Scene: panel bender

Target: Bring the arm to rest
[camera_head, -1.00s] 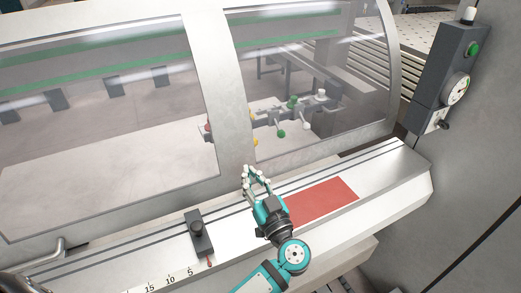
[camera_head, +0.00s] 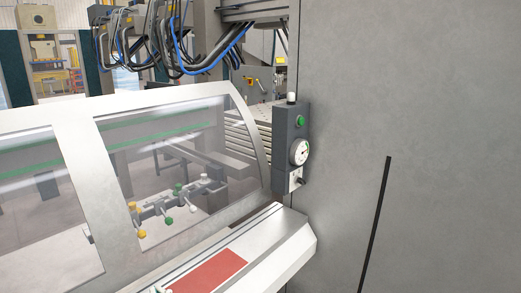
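Neither of my arms can be made out in the head view. A small pale tip shows at the bottom edge, left of the red sheet (camera_head: 207,273); it is too little to tell what it is. The red sheet lies flat on the pale front ledge (camera_head: 284,247) of the machine and is cut off by the bottom edge. No gripper can be seen touching anything.
The clear guard (camera_head: 225,140) in its grey frame stands behind the ledge. Colored knobs (camera_head: 168,221) show through it. A control box (camera_head: 291,150) with a green button and a gauge hangs at a large grey panel (camera_head: 420,120). Cables (camera_head: 190,45) hang behind.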

